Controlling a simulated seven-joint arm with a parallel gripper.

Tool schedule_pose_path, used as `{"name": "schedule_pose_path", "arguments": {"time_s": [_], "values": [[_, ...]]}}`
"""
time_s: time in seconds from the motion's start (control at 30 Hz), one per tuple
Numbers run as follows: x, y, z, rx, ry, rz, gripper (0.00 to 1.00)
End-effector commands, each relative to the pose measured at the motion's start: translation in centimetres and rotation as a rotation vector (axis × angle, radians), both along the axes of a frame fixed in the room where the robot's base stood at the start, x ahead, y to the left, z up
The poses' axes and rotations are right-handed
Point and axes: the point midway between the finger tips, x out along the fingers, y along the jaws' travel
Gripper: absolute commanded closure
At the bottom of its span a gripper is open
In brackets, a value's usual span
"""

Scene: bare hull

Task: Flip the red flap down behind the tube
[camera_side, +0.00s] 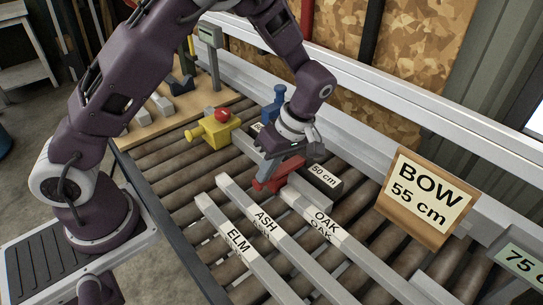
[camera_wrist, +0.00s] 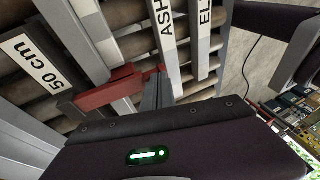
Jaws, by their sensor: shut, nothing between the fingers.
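The red flap (camera_side: 270,184) is at the near end of the dark block labelled 50 cm (camera_side: 322,176), below my gripper. In the wrist view the red flap (camera_wrist: 108,94) extends across a grey bar, with a smaller red part at its right end. The pale tube labelled OAK (camera_side: 325,226) lies on the rollers, its end close to the flap. My gripper (camera_side: 266,172) is shut and points down at the flap; its fingers (camera_wrist: 158,82) show beside the flap's right end. I cannot tell whether they touch it. My wrist hides part of the flap's surroundings.
Pale bars labelled ASH (camera_side: 263,222) and ELM (camera_side: 236,240) lie alongside on the rollers. A yellow fixture with a red knob (camera_side: 214,127) and a blue part (camera_side: 273,105) stand behind. A BOW 55 cm sign (camera_side: 426,198) stands on the right rail.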

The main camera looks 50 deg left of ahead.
Motion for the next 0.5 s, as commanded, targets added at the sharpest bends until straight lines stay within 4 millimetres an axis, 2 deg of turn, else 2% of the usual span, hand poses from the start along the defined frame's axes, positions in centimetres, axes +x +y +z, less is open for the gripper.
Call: {"name": "schedule_pose_path", "arguments": {"time_s": [0.37, 0.5], "values": [[0.0, -0.1, 0.2, 0.000, -0.002, 0.000, 1.00], [0.2, -0.8, 2.7, -0.002, -0.006, -0.002, 1.00]]}}
